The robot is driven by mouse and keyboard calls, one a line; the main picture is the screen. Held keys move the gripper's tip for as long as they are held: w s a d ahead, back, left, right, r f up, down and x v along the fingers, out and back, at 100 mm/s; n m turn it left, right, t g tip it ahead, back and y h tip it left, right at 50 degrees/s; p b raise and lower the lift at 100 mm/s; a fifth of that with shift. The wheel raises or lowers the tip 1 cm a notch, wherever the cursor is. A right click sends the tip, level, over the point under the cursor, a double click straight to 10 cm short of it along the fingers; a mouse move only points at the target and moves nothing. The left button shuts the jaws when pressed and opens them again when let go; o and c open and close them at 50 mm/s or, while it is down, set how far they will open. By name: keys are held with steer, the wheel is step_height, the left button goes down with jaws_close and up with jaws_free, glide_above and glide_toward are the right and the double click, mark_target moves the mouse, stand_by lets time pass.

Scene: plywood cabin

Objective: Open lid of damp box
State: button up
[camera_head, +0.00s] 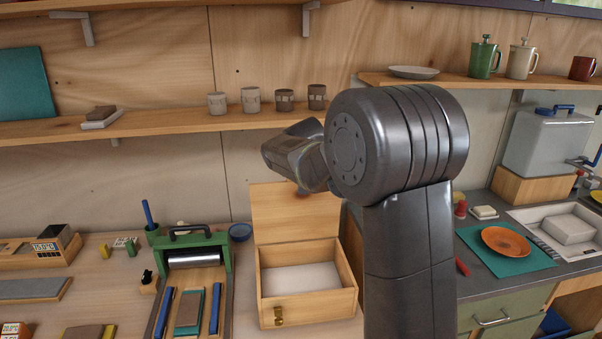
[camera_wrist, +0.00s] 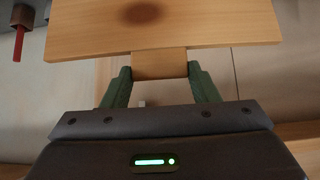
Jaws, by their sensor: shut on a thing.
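The damp box (camera_head: 308,305) is a light wooden box with a pale inside and a brass clasp on its front, standing on the bench in the head view. Its lid (camera_head: 285,213) stands raised, about upright, along the back edge, so the inside shows. In the wrist view the lid (camera_wrist: 210,22) is a wooden board with a small tab. My gripper (camera_wrist: 160,67) has its two green fingers on either side of this tab and is shut on it. In the head view my arm's wrist is just above the lid's top edge, and the fingertips are hidden.
Above is a shelf (camera_head: 150,124) with several cups. On the right, an orange plate (camera_head: 505,241) lies on a teal mat (camera_head: 478,248).

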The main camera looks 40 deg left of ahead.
steer(key=shift+w+a+r, duration=0.2)
steer(key=shift+w+a, duration=0.2)
steer(key=shift+a, duration=0.05)
steer(key=shift+w+a+r, duration=0.2)
steer(key=shift+w+a, duration=0.15)
steer(key=shift+a, duration=0.1)
steer(key=o, duration=1.4)
steer(key=shift+s+d+f, duration=0.1)
steer(key=shift+f, duration=0.1)
steer(key=b+v, duration=0.2)
steer(key=v, duration=1.1)
steer(key=shift+d+r+b, duration=0.25)
steer(key=shift+r+b, duration=0.05)
steer(key=shift+r, duration=0.05)
steer(key=p+x, duration=0.2)
steer(key=x, duration=1.2)
steer(key=shift+s+p, duration=0.25)
steer(key=shift+p, duration=0.05)
